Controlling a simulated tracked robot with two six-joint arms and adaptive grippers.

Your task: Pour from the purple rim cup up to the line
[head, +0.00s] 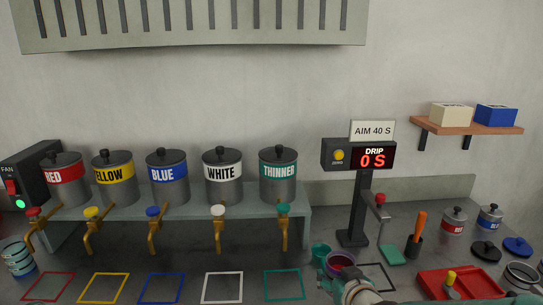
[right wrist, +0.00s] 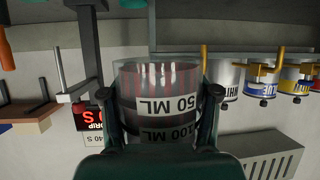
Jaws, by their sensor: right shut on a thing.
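The cup with the purple rim (head: 341,260) is at the bottom centre right of the head view, in front of the drip timer stand. My right gripper (head: 343,280) is shut around this cup. In the right wrist view, the cup (right wrist: 158,80) is clear, with 50 ML and 100 ML marks and reddish streaks toward its base. The fingers of my right gripper (right wrist: 160,105) press on both its sides. That view is upside down, and the liquid level is unclear. My left gripper is not in view.
The drip timer (head: 372,160) reads 0 S under an AIM 40 S sign. A black outlined square (head: 388,284) lies right of the cup. Paint cans with taps (head: 222,178) line the back left. A red tray (head: 460,284) and an orange-handled tool (head: 420,228) are at the right.

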